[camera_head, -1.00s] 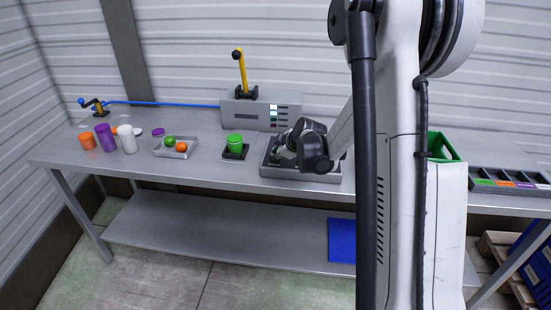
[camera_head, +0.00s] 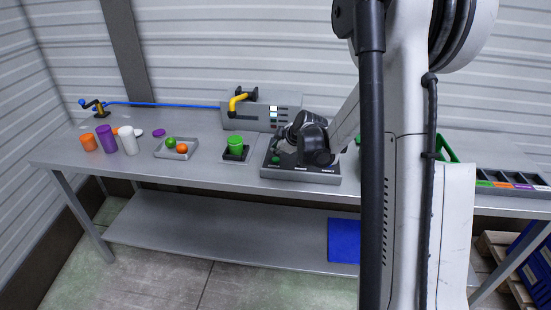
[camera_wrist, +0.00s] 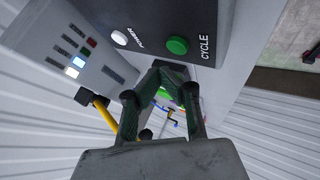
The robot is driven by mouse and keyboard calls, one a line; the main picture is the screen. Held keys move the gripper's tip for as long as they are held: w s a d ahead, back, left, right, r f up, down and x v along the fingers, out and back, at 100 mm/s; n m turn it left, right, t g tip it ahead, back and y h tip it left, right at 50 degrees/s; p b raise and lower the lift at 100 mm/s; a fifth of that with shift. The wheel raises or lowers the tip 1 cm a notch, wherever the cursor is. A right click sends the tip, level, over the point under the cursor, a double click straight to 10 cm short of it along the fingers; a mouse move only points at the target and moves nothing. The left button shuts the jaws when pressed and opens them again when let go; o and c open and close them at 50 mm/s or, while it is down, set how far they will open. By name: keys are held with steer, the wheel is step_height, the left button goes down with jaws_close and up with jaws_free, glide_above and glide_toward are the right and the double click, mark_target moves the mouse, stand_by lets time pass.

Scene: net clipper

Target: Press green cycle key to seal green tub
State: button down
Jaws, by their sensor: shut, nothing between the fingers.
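The green cycle key (camera_head: 276,159) is a round button at the left of the grey control box (camera_head: 302,176). In the wrist view the green key (camera_wrist: 178,45) sits beside the word CYCLE. My gripper (camera_head: 280,146) is shut and empty, over the box's left end. In the wrist view its fingertips (camera_wrist: 170,68) come together just below the key in the picture; I cannot tell whether they touch it. The green tub (camera_head: 236,142) stands upright on a black base (camera_head: 236,154), left of the box. The grey machine (camera_head: 262,112) behind has a lowered yellow lever (camera_head: 236,101).
A white POWER button (camera_wrist: 119,37) is near the green key. A grey tray (camera_head: 176,152) holds a green and an orange ball. Orange, purple and white containers (camera_head: 104,138) stand at the left. A sorting tray (camera_head: 510,186) is at the right. The front table strip is clear.

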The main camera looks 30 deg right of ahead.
mark_target(276, 159)
steer(key=shift+r+p, duration=0.8)
steer(key=shift+r, duration=1.05)
steer(key=shift+s+a+r, duration=0.15)
steer(key=shift+a+r, duration=0.05)
steer(key=shift+a, duration=0.05)
steer(key=s+a+r+m+g, duration=0.1)
steer(key=s+a+r+m, duration=0.2)
steer(key=s+a+r, duration=0.55)
steer(key=s+a+r+m+g, duration=0.1)
steer(key=s+a+r+m, duration=0.3)
steer(key=s+a, duration=0.8)
steer(key=s+f+m, duration=0.2)
steer(key=s, duration=1.3)
steer(key=shift+m+h, duration=0.3)
steer(key=shift+m, duration=0.1)
